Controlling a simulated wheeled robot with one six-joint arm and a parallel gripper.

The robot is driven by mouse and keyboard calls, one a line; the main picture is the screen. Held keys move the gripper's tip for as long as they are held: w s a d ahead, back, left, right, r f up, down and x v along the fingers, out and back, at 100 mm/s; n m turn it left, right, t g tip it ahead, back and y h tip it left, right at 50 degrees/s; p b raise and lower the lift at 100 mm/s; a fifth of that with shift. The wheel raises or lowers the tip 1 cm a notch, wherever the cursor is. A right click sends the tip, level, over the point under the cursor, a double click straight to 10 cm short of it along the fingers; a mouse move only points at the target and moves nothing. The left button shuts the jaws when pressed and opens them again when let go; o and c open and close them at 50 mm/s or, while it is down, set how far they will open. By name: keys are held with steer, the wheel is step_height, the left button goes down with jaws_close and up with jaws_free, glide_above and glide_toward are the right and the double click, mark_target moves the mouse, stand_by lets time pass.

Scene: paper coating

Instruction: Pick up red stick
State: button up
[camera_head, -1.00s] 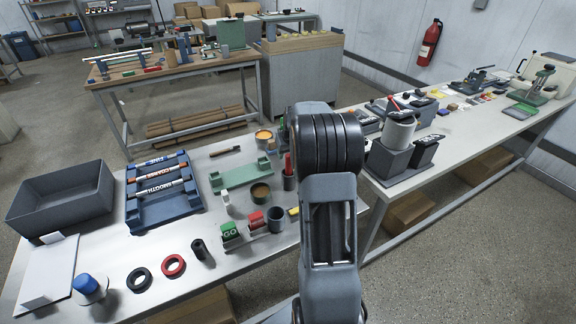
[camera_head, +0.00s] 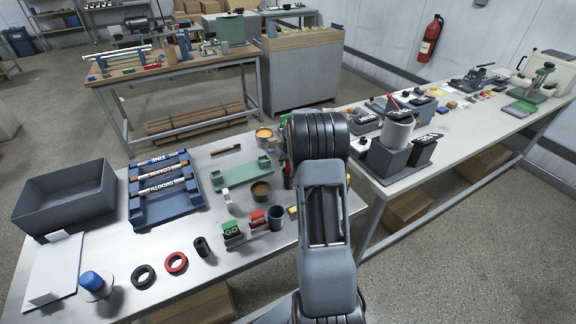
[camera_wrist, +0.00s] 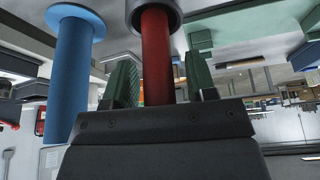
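The red stick (camera_wrist: 157,60) shows in the wrist view, with one end inside a round grey holder (camera_wrist: 133,14). My gripper (camera_wrist: 160,78) has its two green fingers on either side of the stick. A gap shows between the stick and each finger, so it is open around the stick and not clamped on it. In the head view my arm hides the gripper and the stick. A dark cup (camera_head: 288,181) there is partly hidden by my arm.
In the wrist view a blue cylinder with a wide disc end (camera_wrist: 72,75) stands close beside the gripper. In the head view, a grey cup (camera_head: 275,217), a brown-topped pot (camera_head: 261,191) and a green holder (camera_head: 240,178) stand near my arm. A blue rack (camera_head: 146,211) lies farther left.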

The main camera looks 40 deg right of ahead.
steer(key=c, duration=0.9)
